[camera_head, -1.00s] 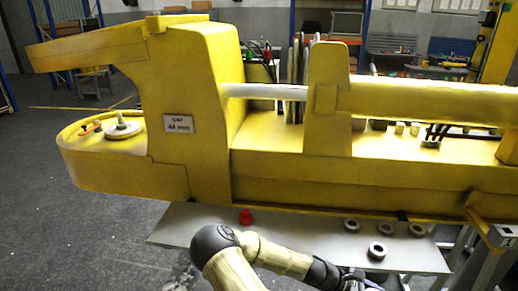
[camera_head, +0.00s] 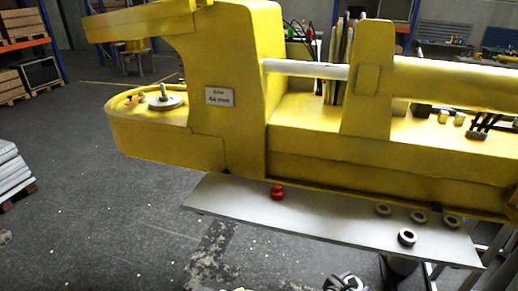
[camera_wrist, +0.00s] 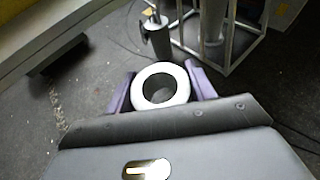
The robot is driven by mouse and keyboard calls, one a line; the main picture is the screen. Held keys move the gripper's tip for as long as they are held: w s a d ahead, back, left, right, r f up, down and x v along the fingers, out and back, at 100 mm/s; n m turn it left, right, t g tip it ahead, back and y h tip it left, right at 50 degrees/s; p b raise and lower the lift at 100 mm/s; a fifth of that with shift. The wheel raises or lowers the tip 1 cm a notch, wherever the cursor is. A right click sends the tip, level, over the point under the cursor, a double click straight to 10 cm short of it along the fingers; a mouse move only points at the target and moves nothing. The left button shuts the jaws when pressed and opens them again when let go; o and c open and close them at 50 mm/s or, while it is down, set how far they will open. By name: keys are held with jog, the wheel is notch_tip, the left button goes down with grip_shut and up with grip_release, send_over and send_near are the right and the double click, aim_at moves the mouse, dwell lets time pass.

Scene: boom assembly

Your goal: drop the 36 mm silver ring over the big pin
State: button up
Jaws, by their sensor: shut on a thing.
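The silver ring (camera_wrist: 160,70) is held between the purple fingers of my gripper (camera_wrist: 160,87) in the wrist view. Its hole faces the camera, and dark floor shows beyond it. I cannot read its size. The pin (camera_head: 163,90) stands upright from a round grey disc (camera_head: 168,104) on the low yellow ledge at the left of the boom in the head view. My gripper and the held ring are apart from this pin. Only a small dark part of my arm shows at the bottom edge of the head view.
A grey shelf (camera_head: 330,222) below the boom carries a red piece (camera_head: 277,192) and several loose rings (camera_head: 407,237). The yellow boom has an upper arm (camera_head: 140,22) above the pin ledge and a label (camera_head: 219,96) beside it. Open floor (camera_head: 90,210) lies to the left.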

jog(key=w+a+r+n+t+y+b, duration=0.1)
jog(key=w+a+r+n+t+y, duration=0.1)
jog(key=a+n+y, duration=0.7)
jog(key=w+a+t+y, duration=0.1)
jog(key=a+t, duration=0.1)
jog(key=a, duration=0.1)
jog(key=shift+w+a+r+n+t+b, duration=0.2)
jog(key=shift+n+t+b, duration=0.1)
jog(key=shift+n+b, duration=0.1)
